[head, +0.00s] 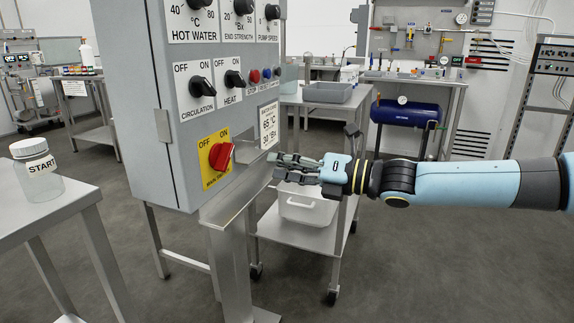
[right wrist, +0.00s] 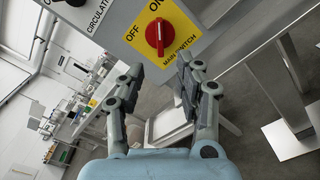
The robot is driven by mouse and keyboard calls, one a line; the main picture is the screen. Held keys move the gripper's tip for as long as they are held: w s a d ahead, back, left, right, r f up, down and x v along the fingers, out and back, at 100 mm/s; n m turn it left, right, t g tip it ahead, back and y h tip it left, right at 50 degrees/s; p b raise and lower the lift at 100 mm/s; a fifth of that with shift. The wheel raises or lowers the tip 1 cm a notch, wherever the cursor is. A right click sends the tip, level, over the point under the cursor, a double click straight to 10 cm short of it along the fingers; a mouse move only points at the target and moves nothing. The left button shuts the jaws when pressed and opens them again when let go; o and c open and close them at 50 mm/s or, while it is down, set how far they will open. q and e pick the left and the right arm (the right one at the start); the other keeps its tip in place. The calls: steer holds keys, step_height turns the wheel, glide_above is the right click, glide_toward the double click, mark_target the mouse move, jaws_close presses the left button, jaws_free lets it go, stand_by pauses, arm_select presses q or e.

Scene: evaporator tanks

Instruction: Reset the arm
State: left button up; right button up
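My right gripper (head: 285,168) reaches in from the right in the head view, at the right side of the grey control panel (head: 163,120). In the right wrist view, its two fingers (right wrist: 155,88) are apart with nothing between them. The red main switch knob (head: 221,155) sits on a yellow plate; it also shows in the right wrist view (right wrist: 159,33), beyond the fingertips. The fingers appear apart from the knob. My left gripper is in neither view.
A jar labelled START (head: 36,170) stands on a steel table (head: 75,198) at the left. A cart (head: 318,235) with a white bin (head: 307,205) stands behind my right gripper. A blue tank (head: 408,113) is farther back. Open floor lies at the lower right.

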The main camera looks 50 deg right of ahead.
steer(key=shift+s+d, duration=0.15)
steer(key=shift+s, duration=0.15)
stand_by(0.5)
steer(key=s+d+f+m+h, duration=0.1)
steer(key=d+f+m+h, duration=0.15)
steer(key=f, duration=0.35)
steer(key=s+d+f+m+g+h, duration=0.1)
steer(key=s+f+m+h, duration=0.15)
steer(key=f, duration=0.35)
steer(key=s+d+f+m+h, duration=0.1)
steer(key=f+m, duration=0.2)
steer(key=f, duration=0.3)
steer(key=s+a+f+m+g+h, duration=0.15)
steer(key=s+f+m, duration=0.3)
steer(key=f, duration=0.45)
steer(key=s+f+m+g+h, duration=0.1)
steer(key=s+f+m+g, duration=0.2)
steer(key=s+f, duration=0.5)
steer(key=s+a+f+m+g, duration=0.3)
steer(key=s+a+f+m, duration=0.1)
steer(key=s, duration=0.6)
steer(key=s+a+f+m+g, duration=0.4)
steer(key=s+a+f+m, duration=0.1)
steer(key=s+f, duration=0.4)
steer(key=s+a+f+m+g, duration=0.3)
steer(key=s+f+m, duration=0.3)
steer(key=s, duration=0.4)
steer(key=shift+s+a+f+m+g+y, duration=0.35)
steer(key=shift+s+a+f, duration=0.1)
steer(key=shift+a, duration=0.2)
